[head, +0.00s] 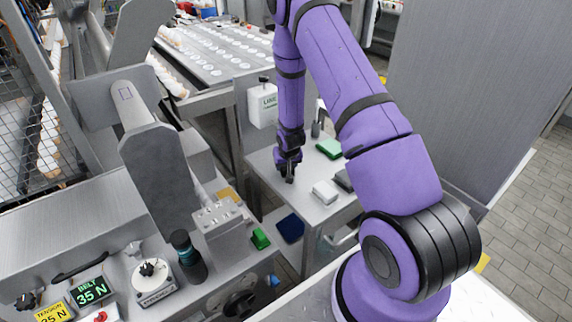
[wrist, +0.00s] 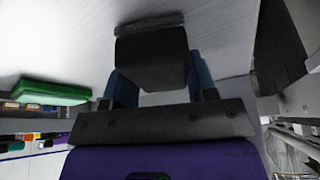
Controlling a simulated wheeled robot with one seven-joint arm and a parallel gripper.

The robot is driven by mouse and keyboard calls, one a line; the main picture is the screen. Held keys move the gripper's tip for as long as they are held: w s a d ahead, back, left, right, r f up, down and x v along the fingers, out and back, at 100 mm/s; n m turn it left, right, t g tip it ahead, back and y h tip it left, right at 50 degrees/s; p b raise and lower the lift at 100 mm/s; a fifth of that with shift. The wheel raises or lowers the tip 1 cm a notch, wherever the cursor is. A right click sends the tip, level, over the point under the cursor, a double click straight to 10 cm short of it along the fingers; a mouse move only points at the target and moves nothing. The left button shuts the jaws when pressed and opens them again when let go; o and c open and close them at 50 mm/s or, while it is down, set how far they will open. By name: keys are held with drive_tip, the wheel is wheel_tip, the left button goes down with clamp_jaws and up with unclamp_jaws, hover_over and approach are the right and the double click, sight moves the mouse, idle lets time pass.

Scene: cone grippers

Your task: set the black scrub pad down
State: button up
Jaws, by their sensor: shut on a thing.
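The black scrub pad (wrist: 150,58) is a dark block between the two fingers of my gripper (wrist: 158,82) in the wrist view. My gripper is shut on it. A thin greyish strip shows along its far edge. In the head view my gripper (head: 289,178) points down over the left part of a small metal table (head: 305,208), and the pad is a small dark shape at its tips. The pad is at or very close to the tabletop; I cannot tell whether it touches.
A green pad (head: 329,148) lies at the back of the table and also shows at left in the wrist view (wrist: 50,93). A white block (head: 325,192) and a dark grey block (head: 344,181) sit to the right. A control panel (head: 110,275) stands at lower left.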

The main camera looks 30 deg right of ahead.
drive_tip(key=o, duration=1)
drive_tip(key=shift+f, duration=0.1)
